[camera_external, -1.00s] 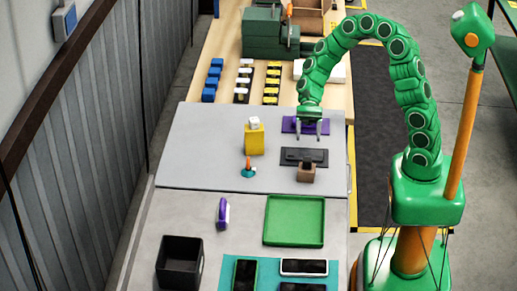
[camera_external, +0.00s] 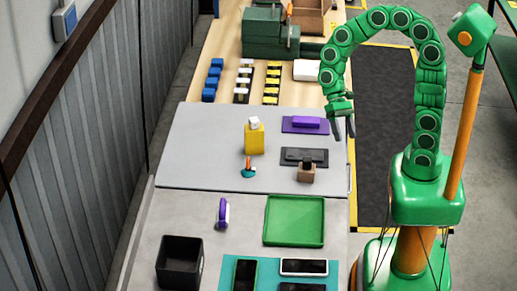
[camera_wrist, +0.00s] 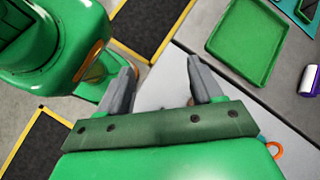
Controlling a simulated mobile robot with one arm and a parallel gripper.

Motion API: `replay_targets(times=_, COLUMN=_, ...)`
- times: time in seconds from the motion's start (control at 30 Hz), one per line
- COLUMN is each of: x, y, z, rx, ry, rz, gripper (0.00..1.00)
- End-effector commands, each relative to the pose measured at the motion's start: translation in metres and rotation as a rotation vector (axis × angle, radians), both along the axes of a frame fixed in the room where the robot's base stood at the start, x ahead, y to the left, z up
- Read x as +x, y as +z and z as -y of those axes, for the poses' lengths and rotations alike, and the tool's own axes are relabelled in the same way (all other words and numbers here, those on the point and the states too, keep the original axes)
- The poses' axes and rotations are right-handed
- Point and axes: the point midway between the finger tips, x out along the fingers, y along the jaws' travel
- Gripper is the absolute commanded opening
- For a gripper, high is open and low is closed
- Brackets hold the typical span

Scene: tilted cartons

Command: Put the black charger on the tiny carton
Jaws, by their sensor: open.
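A small brown carton (camera_external: 306,175) stands at the right of the grey table top, at the front edge of a black mat (camera_external: 291,155). A small black block, which looks like the black charger (camera_external: 307,163), appears to sit on top of this carton; the exact contact is too small to tell. My gripper (camera_external: 344,130) is open and empty, beyond the table's right edge, to the right of and above the carton. In the wrist view my two fingers (camera_wrist: 160,70) are apart with nothing between them; carton and charger cannot be made out there.
A purple block (camera_external: 306,122) lies on a purple mat behind. A yellow carton (camera_external: 254,140) with a white piece on top stands left. A green tray (camera_external: 294,222), a black bin (camera_external: 180,262) and phones are in front.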

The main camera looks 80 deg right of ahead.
Motion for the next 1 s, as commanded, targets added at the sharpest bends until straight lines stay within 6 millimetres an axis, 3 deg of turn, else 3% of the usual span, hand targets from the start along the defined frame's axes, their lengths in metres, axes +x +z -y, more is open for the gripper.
replay_targets(times=0.27, x=-0.051, y=0.012, z=0.000, rx=-0.140, ry=0.241, rz=0.146, gripper=0.65)
replay_targets(times=0.5, x=-0.091, y=0.019, z=0.012, rx=-0.257, ry=0.438, rz=0.249, gripper=0.65)
replay_targets(times=0.8, x=-0.134, y=0.028, z=0.038, rx=-0.398, ry=0.658, rz=0.361, gripper=0.65)
replay_targets(times=1.0, x=-0.151, y=0.032, z=0.053, rx=-0.463, ry=0.745, rz=0.402, gripper=0.65)
